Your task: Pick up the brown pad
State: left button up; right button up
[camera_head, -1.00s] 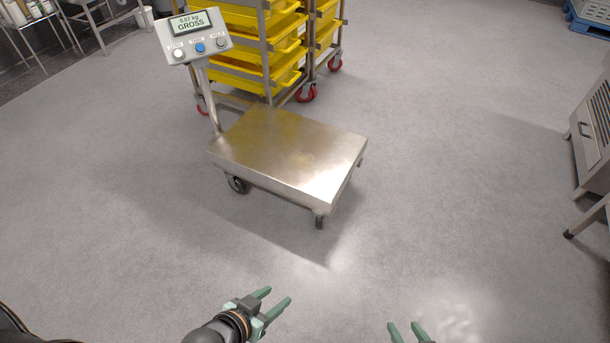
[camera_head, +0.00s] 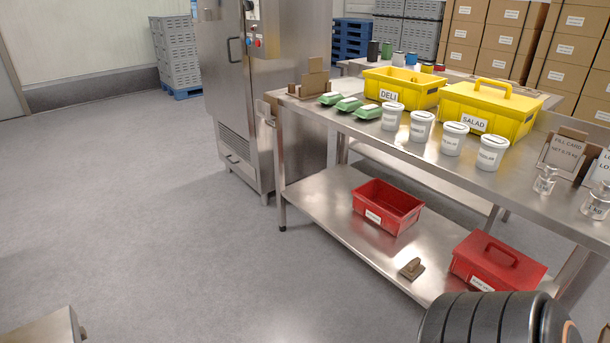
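A small brown pad (camera_head: 411,269) with a raised grip on top lies on the lower shelf (camera_head: 345,213) of a steel table. It is near the shelf's front edge, between an open red bin (camera_head: 386,208) and a lidded red bin (camera_head: 497,266). Nothing covers it. Neither gripper is in view. A dark ribbed link of my own arm shows at the bottom right, in front of the table's lower part.
The tabletop (camera_head: 350,132) holds yellow bins (camera_head: 402,85), several white tubs (camera_head: 422,127) and green cartons (camera_head: 348,104). A steel cabinet (camera_head: 235,110) stands behind the table's left end. Floor on the left is clear, except a metal platform corner (camera_head: 50,330).

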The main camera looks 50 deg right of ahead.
aim_at(413, 269)
jog(key=k+l+z, duration=0.1)
jog(key=z, duration=2.3)
